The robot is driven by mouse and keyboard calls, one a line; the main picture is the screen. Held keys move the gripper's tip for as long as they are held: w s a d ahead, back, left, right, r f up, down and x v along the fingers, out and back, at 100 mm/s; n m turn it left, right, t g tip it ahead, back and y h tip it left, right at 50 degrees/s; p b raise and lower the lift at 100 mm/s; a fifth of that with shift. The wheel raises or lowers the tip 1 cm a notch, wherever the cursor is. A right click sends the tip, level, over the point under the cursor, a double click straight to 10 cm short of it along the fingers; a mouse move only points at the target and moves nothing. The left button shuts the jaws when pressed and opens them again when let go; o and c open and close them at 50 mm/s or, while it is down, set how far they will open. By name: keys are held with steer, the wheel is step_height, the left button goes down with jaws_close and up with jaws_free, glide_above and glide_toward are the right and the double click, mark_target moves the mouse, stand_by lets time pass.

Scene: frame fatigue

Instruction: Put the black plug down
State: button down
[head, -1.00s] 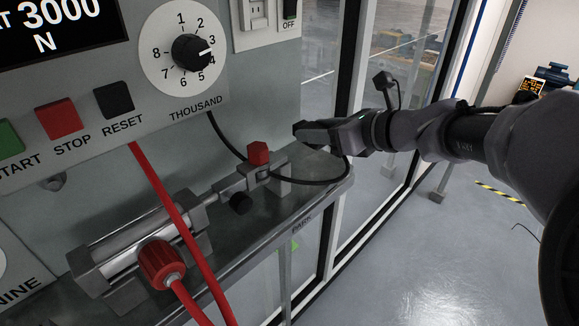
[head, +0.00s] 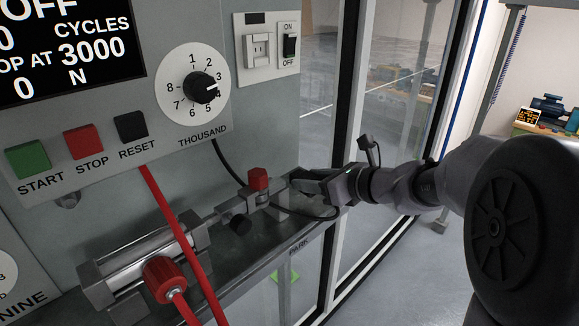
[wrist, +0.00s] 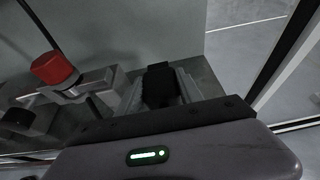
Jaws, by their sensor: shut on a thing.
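My gripper (head: 303,183) is at the right end of the grey metal shelf, just right of the red-topped clamp (head: 258,181). In the wrist view the black plug (wrist: 158,84) sits between the two grey fingers, and my gripper (wrist: 160,92) is shut on it. In the head view the plug is hidden by my gripper. A black cable (head: 229,163) drops from the panel and loops below my gripper. I cannot tell whether the plug touches the shelf.
The shelf (head: 262,262) carries a PARK label on its front edge. The control panel (head: 105,180) is behind. A glass partition with dark posts (head: 348,110) stands right.

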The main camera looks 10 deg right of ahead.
mark_target(308, 200)
steer(key=shift+w, duration=0.7)
steer(key=f, duration=0.3)
steer(key=shift+w+f, duration=0.2)
steer(key=shift+w, duration=0.05)
steer(key=shift+f, duration=0.25)
steer(key=shift+s+r, duration=0.1)
steer(key=shift+f, duration=0.3)
steer(key=c, duration=0.8)
jaws_free()
steer(key=shift+r, duration=0.1)
steer(key=shift+o, duration=0.2)
steer(key=shift+r, duration=0.1)
